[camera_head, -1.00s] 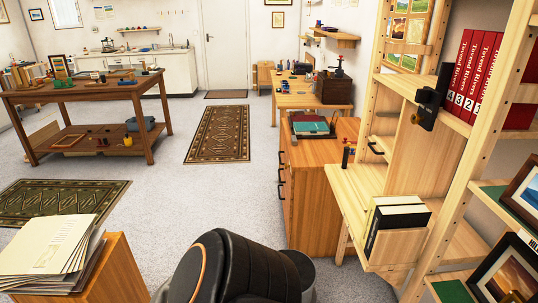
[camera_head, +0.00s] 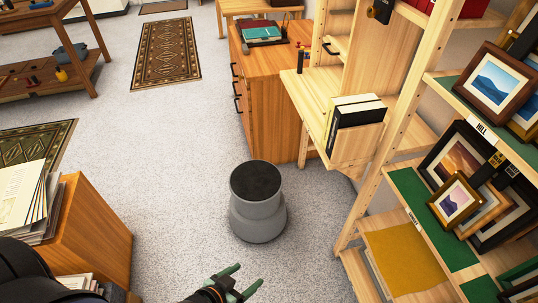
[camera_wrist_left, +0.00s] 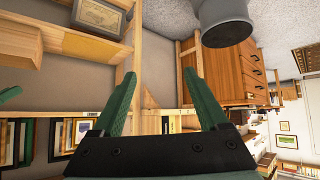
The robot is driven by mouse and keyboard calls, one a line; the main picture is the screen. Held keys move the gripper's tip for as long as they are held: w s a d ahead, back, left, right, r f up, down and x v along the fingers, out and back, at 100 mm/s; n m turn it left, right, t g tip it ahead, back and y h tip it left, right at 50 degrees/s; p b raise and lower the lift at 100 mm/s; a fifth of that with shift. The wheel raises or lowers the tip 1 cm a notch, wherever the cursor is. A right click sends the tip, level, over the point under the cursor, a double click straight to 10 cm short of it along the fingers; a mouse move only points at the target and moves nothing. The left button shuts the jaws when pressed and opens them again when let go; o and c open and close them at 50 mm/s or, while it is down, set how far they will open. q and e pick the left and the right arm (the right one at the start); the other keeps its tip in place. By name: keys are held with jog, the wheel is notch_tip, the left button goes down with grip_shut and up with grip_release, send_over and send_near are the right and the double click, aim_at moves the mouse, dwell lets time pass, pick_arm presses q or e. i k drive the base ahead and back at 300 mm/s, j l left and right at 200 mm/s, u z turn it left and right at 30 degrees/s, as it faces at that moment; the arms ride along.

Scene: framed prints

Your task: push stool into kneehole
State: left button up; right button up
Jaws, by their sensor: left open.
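The stool (camera_head: 258,215) is a grey round one with a dark top, upright on the carpet in the middle of the head view. It stands in front of the pale wooden desk (camera_head: 315,98), to its lower left. The kneehole under that desk is mostly hidden by the desk and the stacked books' holder. My left gripper (camera_head: 250,274) has green fingers, is open and empty, and is apart from the stool, below it in the picture. In the left wrist view the stool (camera_wrist_left: 225,22) shows at the top, beyond the open fingers (camera_wrist_left: 160,74). My right gripper is not in view.
An orange-brown drawer cabinet (camera_head: 270,105) stands behind the stool. A tall pale shelf with framed prints (camera_head: 497,82) fills the right. A wooden cabinet with papers (camera_head: 90,235) stands at the lower left. Carpet (camera_head: 175,140) between them is clear.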

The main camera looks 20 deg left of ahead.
aim_at(258, 214)
jog(key=u, duration=0.85)
jog(key=i+j, duration=0.8)
jog(key=i, duration=0.05)
